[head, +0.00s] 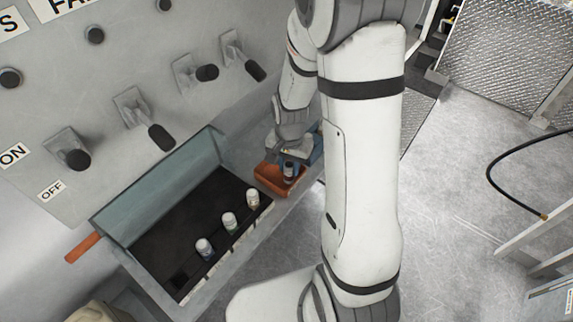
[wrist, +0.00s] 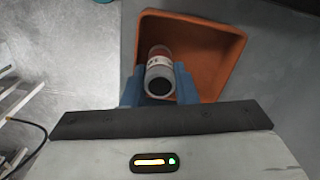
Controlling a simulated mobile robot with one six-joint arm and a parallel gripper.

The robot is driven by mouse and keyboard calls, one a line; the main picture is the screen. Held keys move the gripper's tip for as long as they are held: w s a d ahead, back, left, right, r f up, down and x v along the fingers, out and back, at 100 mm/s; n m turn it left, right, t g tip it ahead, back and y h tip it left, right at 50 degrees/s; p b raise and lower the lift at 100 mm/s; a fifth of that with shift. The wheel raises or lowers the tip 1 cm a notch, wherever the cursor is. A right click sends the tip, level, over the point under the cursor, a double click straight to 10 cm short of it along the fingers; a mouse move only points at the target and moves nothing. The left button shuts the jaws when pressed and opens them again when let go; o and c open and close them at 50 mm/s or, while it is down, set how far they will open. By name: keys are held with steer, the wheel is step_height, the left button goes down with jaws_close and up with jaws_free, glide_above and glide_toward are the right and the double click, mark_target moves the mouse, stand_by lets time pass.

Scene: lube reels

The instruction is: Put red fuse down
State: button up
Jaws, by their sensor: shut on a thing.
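My gripper (wrist: 159,88) is shut on the red fuse (wrist: 159,68), a small cylinder with a red and white band and a dark end. In the wrist view the fuse sits between the two blue fingers, over the orange tray (wrist: 222,72). In the head view the fuse (head: 288,170) shows small and dark at my gripper, in front of the orange tray (head: 270,182). Whether the fuse touches the tray floor cannot be told.
An open fuse box (head: 160,270) with a raised lid (head: 165,190) stands left of the tray and holds several light-capped fuses (head: 229,221). A grey panel with levers (head: 148,125) rises behind. A black hose (head: 500,165) hangs at the right, over open floor.

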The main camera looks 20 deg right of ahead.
mark_target(289, 165)
steer(key=shift+f, duration=0.1)
steer(key=o, duration=1)
step_height(289, 165, up, 11)
steer(key=s+r+n+t, duration=0.1)
steer(key=s+r+n, duration=0.1)
steer(key=s+r, duration=0.1)
steer(key=s+r+n+t, duration=0.1)
steer(key=s+r+n, duration=0.2)
steer(key=s, duration=0.3)
steer(key=s+a+r+n, duration=0.1)
steer(key=s+r+n, duration=0.1)
steer(key=s+r, duration=0.1)
steer(key=shift+s+r+n+t, duration=0.35)
steer(key=shift+s+n+t, duration=0.05)
steer(key=shift+s, duration=0.4)
